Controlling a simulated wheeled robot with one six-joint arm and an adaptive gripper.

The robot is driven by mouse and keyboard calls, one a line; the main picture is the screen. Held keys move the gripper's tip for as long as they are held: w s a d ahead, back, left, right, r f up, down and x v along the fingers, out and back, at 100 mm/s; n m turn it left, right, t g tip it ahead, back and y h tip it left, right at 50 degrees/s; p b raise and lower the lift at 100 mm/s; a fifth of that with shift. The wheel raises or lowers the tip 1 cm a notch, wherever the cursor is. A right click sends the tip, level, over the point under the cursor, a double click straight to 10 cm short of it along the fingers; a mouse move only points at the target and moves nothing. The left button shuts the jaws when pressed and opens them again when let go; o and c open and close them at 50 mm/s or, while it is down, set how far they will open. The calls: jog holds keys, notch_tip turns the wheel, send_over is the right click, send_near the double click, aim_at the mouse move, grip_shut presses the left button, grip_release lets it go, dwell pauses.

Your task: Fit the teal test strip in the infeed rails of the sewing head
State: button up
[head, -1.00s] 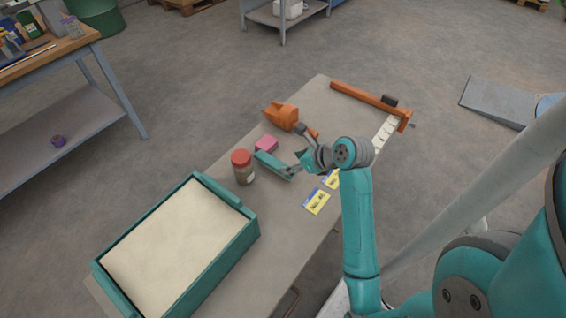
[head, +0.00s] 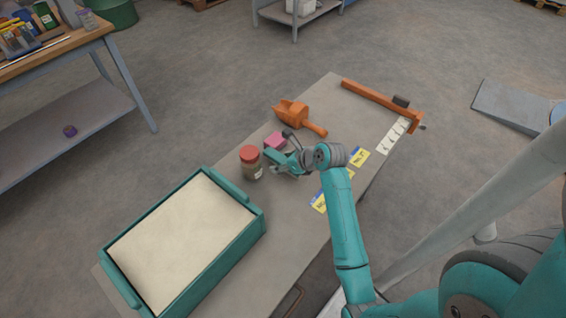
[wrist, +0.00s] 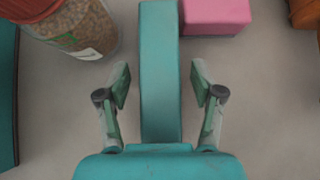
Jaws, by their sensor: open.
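The teal test strip (head: 273,156) is a long bar on the grey table, beside the pink block. In the wrist view the strip (wrist: 160,45) runs straight up the picture from the gripper. My gripper (head: 286,166) is at the near end of the strip. In the wrist view my gripper (wrist: 160,82) is open, with one finger on each side of the strip and a gap at both sides. The strip's near end is hidden behind my gripper's teal body. I cannot make out the sewing head or its infeed rails in either view.
A red-lidded jar (head: 251,163) and a pink block (head: 275,140) stand close to the strip. An orange scoop (head: 293,113) lies behind. A sand-filled teal tray (head: 262,228) is at lower left.

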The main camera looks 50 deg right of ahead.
grip_shut()
dwell(0.3)
